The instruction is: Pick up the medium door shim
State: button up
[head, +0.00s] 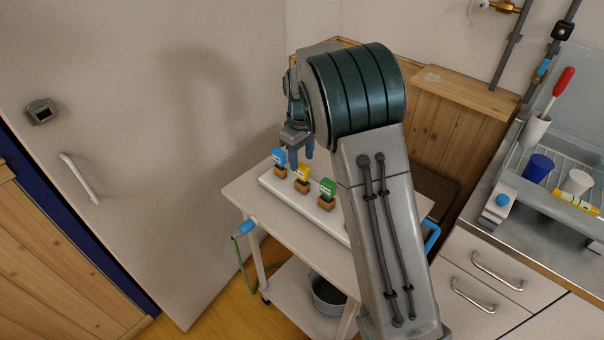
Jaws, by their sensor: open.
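Three small brown blocks with coloured tags stand in a row on a white board (267,183) on the cart. One has a blue tag (279,156), one a yellow tag (302,172) and one a green tag (327,187). The tags' lettering is too small to read, so I cannot tell which is the medium door shim. My gripper (301,157) is open, pointing down over the board near the blue and yellow tags. Nothing shows between its fingers. Its height above the blocks is hard to judge. My arm hides the board's right part.
The cart top (241,192) is bare to the left of the board. A dark pot (327,293) sits on its lower shelf. A counter with a sink, a blue cup (538,167) and a white cup (577,182) stands at right. A pale door (130,120) is at left.

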aim_at(302, 165)
notch_tip(302, 165, down, 5)
jog(key=shift+s+d+f+p, duration=0.1)
jog(key=shift+s+p, duration=0.05)
jog(key=shift+p, duration=0.35)
jog(key=shift+c, duration=0.3)
grip_shut()
